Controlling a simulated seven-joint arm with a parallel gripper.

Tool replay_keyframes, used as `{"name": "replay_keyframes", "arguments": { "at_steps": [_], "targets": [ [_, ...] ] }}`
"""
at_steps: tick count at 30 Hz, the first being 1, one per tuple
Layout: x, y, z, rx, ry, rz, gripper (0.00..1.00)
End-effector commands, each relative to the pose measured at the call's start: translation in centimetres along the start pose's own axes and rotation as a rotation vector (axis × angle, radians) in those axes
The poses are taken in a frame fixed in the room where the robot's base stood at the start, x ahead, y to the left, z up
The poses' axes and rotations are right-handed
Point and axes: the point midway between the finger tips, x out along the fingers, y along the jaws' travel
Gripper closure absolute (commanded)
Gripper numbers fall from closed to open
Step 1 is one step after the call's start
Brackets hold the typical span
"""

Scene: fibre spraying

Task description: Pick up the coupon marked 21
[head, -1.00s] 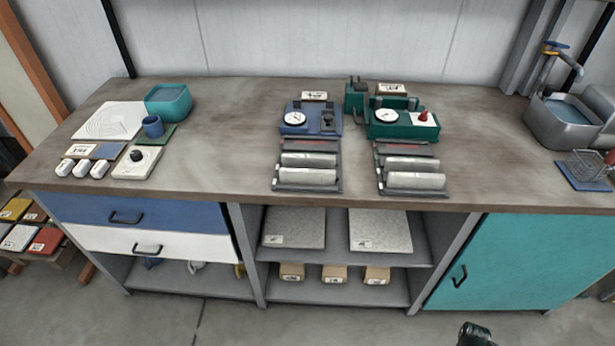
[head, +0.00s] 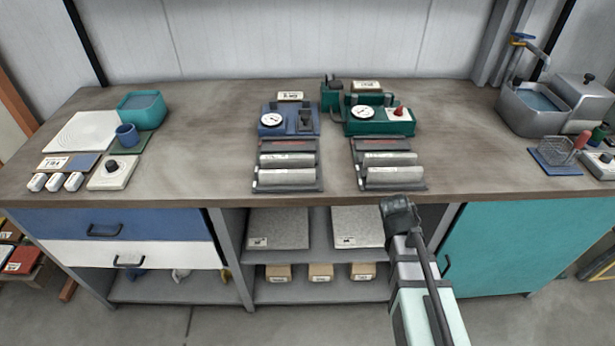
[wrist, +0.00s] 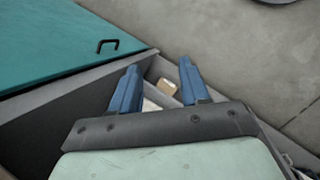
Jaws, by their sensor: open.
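My gripper (wrist: 158,70) is open and empty in the wrist view, its two blue fingers apart. Between and beyond the fingers, low shelves and a small tan block (wrist: 167,86) show. In the head view my arm (head: 425,290) rises in front of the counter at the lower right; the fingers cannot be made out there. No number 21 is readable. Two speckled grey slabs with small labels lie on the upper shelf, one left (head: 279,230) and one right (head: 357,226). I cannot tell which piece, if any, is the coupon marked 21.
Labelled tan blocks (head: 320,272) sit on the lower shelf. The counter (head: 215,150) carries a blue gauge device (head: 285,122), a green one (head: 378,120), rollers on racks and a sink (head: 530,105). A teal door (head: 530,245) is right, drawers (head: 120,228) left.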

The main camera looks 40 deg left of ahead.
Motion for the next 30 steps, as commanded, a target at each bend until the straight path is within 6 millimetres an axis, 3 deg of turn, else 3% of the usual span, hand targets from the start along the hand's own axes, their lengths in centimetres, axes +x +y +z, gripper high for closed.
{"name": "replay_keyframes", "arguments": {
  "at_steps": [1, 15, 20, 24, 27, 30],
  "targets": [
    [-2.2, 0.1, -1.0, -0.034, 0.013, 0.028, 0.54],
    [-20.7, -2.0, -8.0, -0.346, 0.106, 0.199, 0.54],
    [-28.1, -3.6, -12.6, -0.505, 0.185, 0.151, 0.54],
    [-35.3, -5.6, -17.1, -0.686, 0.282, 0.059, 0.54],
    [-39.4, -7.0, -19.1, -0.796, 0.341, 0.005, 0.54],
    [-41.9, -8.0, -20.1, -0.87, 0.381, -0.03, 0.54]
  ]
}}
